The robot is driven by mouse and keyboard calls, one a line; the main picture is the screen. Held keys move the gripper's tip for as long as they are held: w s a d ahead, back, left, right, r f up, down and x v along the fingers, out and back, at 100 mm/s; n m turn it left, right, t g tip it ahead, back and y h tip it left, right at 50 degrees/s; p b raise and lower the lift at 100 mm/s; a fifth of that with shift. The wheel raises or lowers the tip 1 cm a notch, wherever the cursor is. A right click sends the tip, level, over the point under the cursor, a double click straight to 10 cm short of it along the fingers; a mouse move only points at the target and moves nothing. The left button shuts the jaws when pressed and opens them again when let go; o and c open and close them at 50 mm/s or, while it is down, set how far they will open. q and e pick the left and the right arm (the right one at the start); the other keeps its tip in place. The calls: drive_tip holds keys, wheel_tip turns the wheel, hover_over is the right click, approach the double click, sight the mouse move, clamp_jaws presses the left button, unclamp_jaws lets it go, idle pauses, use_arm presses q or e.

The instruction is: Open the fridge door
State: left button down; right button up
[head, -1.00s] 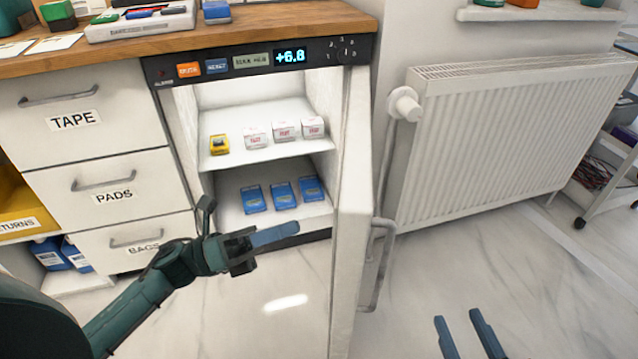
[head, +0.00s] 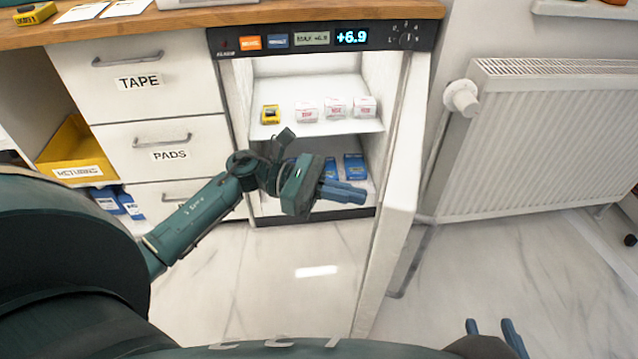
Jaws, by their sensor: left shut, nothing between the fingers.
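The fridge (head: 312,66) under the counter stands open, its lit shelves showing. Its white door (head: 398,190) is swung well out toward me, hinged on the right side, with its edge facing me. The door handle (head: 412,262) is on the door's outer side, to the right. My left gripper (head: 364,193) is shut and empty in front of the fridge opening, on the inner side of the door, fingers pointing right toward it with a small gap in the picture. My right gripper (head: 496,326) shows only its fingertips at the bottom edge, apart and empty, away from the door.
Inside are a yellow box (head: 270,115), several white boxes (head: 335,108) and blue boxes (head: 354,166), some hidden by my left gripper. Drawers (head: 150,103) stand to the left, a radiator (head: 545,140) to the right. The floor (head: 540,265) right of the door is clear.

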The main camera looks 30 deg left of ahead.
use_arm(q)
drive_tip(key=shift+w+d, duration=0.25)
drive_tip(key=shift+d, duration=1)
